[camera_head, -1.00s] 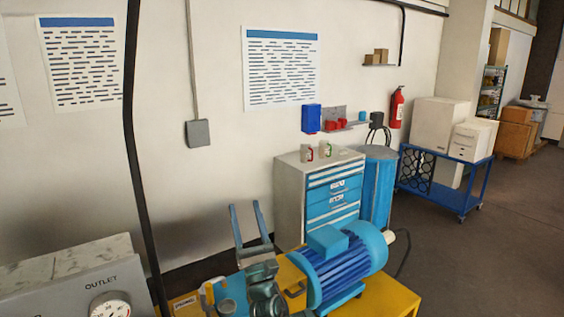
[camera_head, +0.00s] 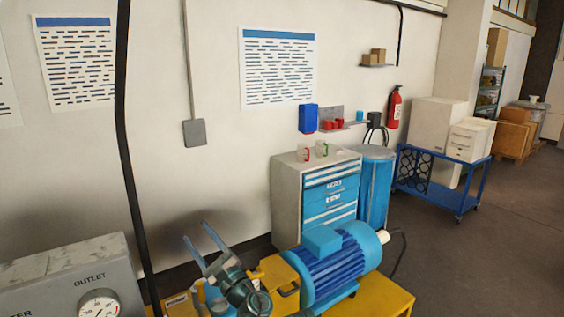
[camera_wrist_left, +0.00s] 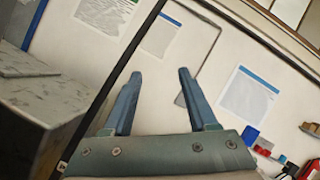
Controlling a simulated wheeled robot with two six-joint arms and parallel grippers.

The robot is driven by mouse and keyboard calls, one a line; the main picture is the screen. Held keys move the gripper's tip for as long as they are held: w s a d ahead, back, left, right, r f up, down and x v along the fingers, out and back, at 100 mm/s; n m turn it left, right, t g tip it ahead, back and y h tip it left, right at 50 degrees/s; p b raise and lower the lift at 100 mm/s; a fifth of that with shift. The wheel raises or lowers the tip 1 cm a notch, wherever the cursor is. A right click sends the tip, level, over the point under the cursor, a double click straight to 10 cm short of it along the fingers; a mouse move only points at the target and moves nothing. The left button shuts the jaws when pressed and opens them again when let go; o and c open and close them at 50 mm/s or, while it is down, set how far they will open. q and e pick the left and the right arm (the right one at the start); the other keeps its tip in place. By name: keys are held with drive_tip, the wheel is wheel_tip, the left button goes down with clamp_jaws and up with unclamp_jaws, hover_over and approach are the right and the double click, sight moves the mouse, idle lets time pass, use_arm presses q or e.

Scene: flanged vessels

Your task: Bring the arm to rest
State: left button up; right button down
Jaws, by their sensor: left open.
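My left gripper (camera_head: 196,243) shows at the bottom of the head view, in front of the wall and left of the drawer cabinet. Its two blue-grey fingers point up and to the left, apart and empty. In the left wrist view the gripper (camera_wrist_left: 155,100) is open with nothing between its fingers, and the wall with its posters lies beyond. My right gripper is not in view.
A blue motor (camera_head: 335,262) sits on a yellow base (camera_head: 385,300) right of my gripper. A grey box with an outlet gauge (camera_head: 98,303) stands at the lower left. A dark vertical pipe (camera_head: 128,150) runs between them. A drawer cabinet (camera_head: 285,205) stands behind the motor.

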use_arm(q)
drive_tip(key=s+a+f+n+g+h, duration=0.2)
drive_tip(key=s+a+f+n+g, duration=0.25)
drive_tip(key=f, duration=0.45)
drive_tip(key=s+a+f+n+g+h, duration=0.1)
drive_tip(key=a+f+n+g+h, duration=0.1)
drive_tip(key=a+f+n+g, duration=0.45)
drive_tip(key=s+d+f+n+g+h, duration=0.2)
drive_tip(key=s+d+f+n+h, duration=0.2)
drive_tip(key=d+f+h, duration=0.3)
drive_tip(key=s+d+f+n+g+h, duration=0.2)
drive_tip(key=s+d+f+n+h, duration=0.25)
drive_tip(key=d+f, duration=0.3)
drive_tip(key=s+d+f+m+b, duration=0.15)
drive_tip(key=d+f+b, duration=0.25)
drive_tip(key=f+b, duration=0.8)
drive_tip(key=s+d+f+m+b, duration=0.1)
drive_tip(key=s+d+f+b, duration=0.15)
drive_tip(key=f+b, duration=0.85)
drive_tip(key=s+d+f+m+b, duration=0.1)
drive_tip(key=d+f+b, duration=0.3)
drive_tip(key=f+b, duration=0.8)
wheel_tip(320, 180, up, 18)
drive_tip(key=p, duration=1.8)
drive_tip(key=shift+d+r+g+p, duration=0.15)
drive_tip(key=shift+d+g+p, duration=0.05)
drive_tip(key=shift+g+p, duration=0.2)
drive_tip(key=shift+y, duration=0.25)
